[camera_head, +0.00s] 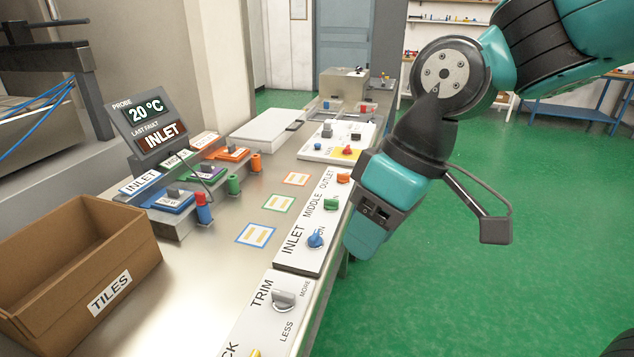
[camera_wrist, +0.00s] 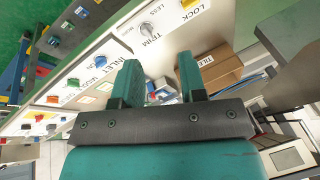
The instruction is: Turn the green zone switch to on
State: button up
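The green zone switch (camera_head: 331,204) is a small green knob on a white panel (camera_head: 303,256), beside the printed word MIDDLE. It sits between the blue INLET knob (camera_head: 316,239) and the orange OUTLET knob (camera_head: 344,178). It is too small to tell which way it is turned. My gripper (camera_head: 362,232) hangs to the right of the panel's right edge, apart from the knobs. In the wrist view my gripper (camera_wrist: 158,66) has two teal fingers spread apart with nothing between them.
A TRIM knob (camera_head: 284,299) is on the nearer panel. A cardboard TILES box (camera_head: 130,245) stands at left. A display (camera_head: 149,124) reads 20 °C and INLET. Coloured blocks and pegs stand behind the square mats (camera_head: 256,235). Green floor (camera_head: 480,290) is open at right.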

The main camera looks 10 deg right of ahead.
jog(key=w+d+r+n+p, duration=0.1)
jog(key=w+d+r+p, duration=0.1)
jog(key=w, duration=1.2)
jog(key=n+t+p, duration=0.2)
jog(key=n+p, duration=0.1)
send_near(332, 199)
jog(key=p+x, duration=0.5)
jog(key=x, duration=0.4)
jog(key=shift+a+f, duration=0.1)
jog(key=shift+f, duration=0.05)
grip_shut()
